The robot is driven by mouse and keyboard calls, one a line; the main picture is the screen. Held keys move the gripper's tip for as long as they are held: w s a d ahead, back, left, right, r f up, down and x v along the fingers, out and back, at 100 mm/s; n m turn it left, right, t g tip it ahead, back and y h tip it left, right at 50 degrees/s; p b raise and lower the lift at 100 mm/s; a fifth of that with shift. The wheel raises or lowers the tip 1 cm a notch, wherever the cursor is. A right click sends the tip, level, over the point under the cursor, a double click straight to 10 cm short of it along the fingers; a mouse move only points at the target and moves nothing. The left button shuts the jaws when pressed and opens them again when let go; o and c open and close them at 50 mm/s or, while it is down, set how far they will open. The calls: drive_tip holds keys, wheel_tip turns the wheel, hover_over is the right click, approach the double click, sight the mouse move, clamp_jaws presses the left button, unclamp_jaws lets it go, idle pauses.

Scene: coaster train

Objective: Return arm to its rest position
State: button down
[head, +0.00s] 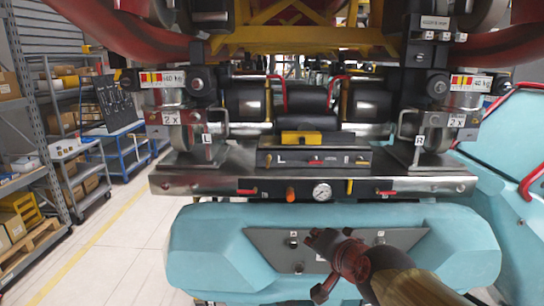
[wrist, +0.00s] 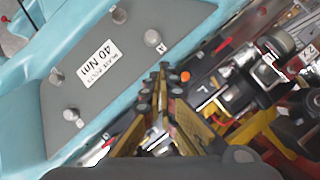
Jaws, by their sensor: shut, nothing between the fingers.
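My gripper (wrist: 162,78) shows in the wrist view with its yellow and dark fingers close together and nothing between them. In the head view my arm comes in from the lower right, with a dark red part in front of the grey panel (head: 272,243). I cannot make out the fingertips there. The panel is set in a light blue shell (head: 205,250) and also shows in the wrist view (wrist: 75,95), with bolts and a "40 Nm" label. I cannot tell how far the fingers are from it.
Above the shell is a metal bench (head: 215,182) with red handles and a pressure gauge (head: 321,191). Wheel assemblies stand at both sides under a red and yellow frame. Another light blue shell (head: 505,140) is at right. The floor (head: 125,250) at left is clear, with shelves beyond.

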drive_tip(key=s+d+f+n+g+h+b, duration=0.1)
drive_tip(key=s+d+f+n+g+b, duration=0.1)
drive_tip(key=s+f, duration=0.7)
drive_tip(key=s+d+f+n+g+h+b, duration=0.1)
drive_tip(key=s+d+f+n+g+b, duration=0.2)
drive_tip(key=s+d+f, duration=0.3)
drive_tip(key=s+f+n+g, duration=0.1)
drive_tip(key=s+f, duration=0.3)
drive_tip(key=s, duration=0.5)
drive_tip(key=shift+s+d+f+g+h+b, duration=0.2)
drive_tip(key=shift+s+d+g+h+b, duration=0.1)
drive_tip(key=shift+s+d+g, duration=0.1)
